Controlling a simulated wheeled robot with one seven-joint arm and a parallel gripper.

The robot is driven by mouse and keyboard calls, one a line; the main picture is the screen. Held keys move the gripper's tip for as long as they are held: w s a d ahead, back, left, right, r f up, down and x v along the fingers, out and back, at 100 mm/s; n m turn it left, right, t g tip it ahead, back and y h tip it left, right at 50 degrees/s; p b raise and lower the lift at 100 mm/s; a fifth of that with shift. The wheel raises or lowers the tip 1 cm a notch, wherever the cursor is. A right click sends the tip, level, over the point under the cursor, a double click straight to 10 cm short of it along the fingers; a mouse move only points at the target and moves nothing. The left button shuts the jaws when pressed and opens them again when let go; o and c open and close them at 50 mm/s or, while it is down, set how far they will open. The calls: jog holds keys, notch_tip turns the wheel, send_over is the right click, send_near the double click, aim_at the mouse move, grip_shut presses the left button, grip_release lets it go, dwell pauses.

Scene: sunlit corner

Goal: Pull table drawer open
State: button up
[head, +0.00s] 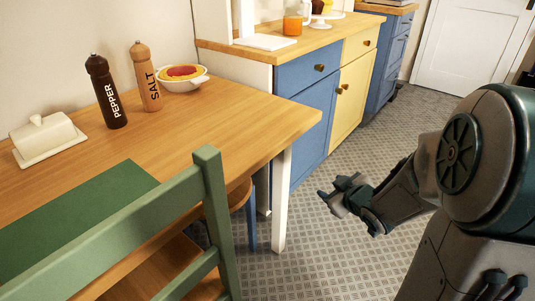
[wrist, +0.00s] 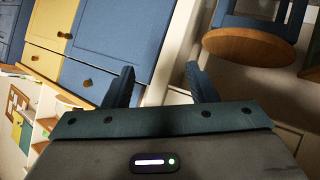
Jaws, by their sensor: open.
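The wooden table (head: 225,110) fills the left of the head view, with a white leg (head: 281,200) at its near right corner. I cannot make out a table drawer or its handle in the head view; the front below the top is hidden by the top and a green chair. My gripper (head: 332,193) is to the right of the table leg, apart from it and above the floor. In the wrist view my gripper (wrist: 160,82) has its two fingers spread with nothing between them.
The green chair (head: 212,190) stands at the table's near side. A stool (wrist: 250,46) shows in the wrist view. Blue and yellow cabinets (head: 352,98) stand behind the table. A pepper mill (head: 106,92), salt mill (head: 147,77), bowl (head: 184,83) and butter dish (head: 46,137) are on the tabletop.

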jog(key=s+a+r+n+y+p, duration=0.2)
jog(key=s+a+r+n+y, duration=0.4)
jog(key=y, duration=0.5)
jog(key=w+a+m+b, duration=0.1)
jog(key=w+a+b, duration=0.2)
jog(key=w+a, duration=0.7)
jog(key=shift+a+f+b, duration=0.3)
jog(key=shift+a+f, duration=0.1)
jog(key=shift+a, duration=0.4)
grip_shut()
